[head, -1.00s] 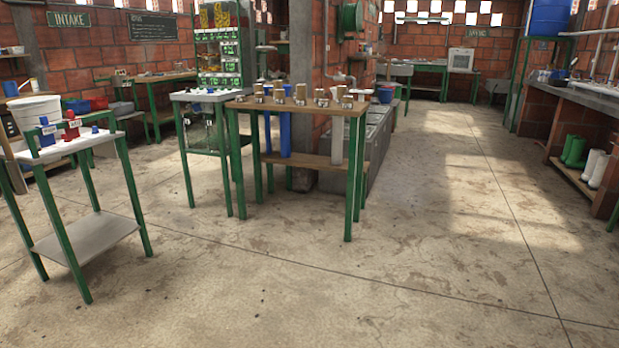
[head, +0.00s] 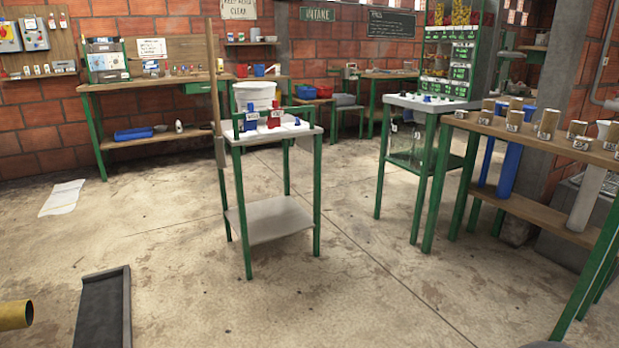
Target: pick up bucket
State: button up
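A white bucket (head: 257,97) with a rim stands upright just left of the picture's middle. It shows above and behind a small green-legged table (head: 270,137) that carries blue and red parts. The lower part of the bucket is hidden by those parts and the table's green back rail, and I cannot tell what it stands on. Smaller blue (head: 307,92) and red (head: 324,92) containers sit farther back on a bench. My gripper is not in view.
A wooden-handled tool (head: 216,100) stands upright at the small table's left. A black ramp-like object (head: 103,308) and a yellow cylinder (head: 15,315) lie at the lower left. A bench with cylinders (head: 530,130) stands right.

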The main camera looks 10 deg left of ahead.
aim_at(261, 94)
jog(key=i+j+u, duration=0.2)
jog(key=i+u, duration=0.3)
jog(key=i, duration=0.15)
jog(key=i+u, duration=0.45)
jog(key=i, duration=0.15)
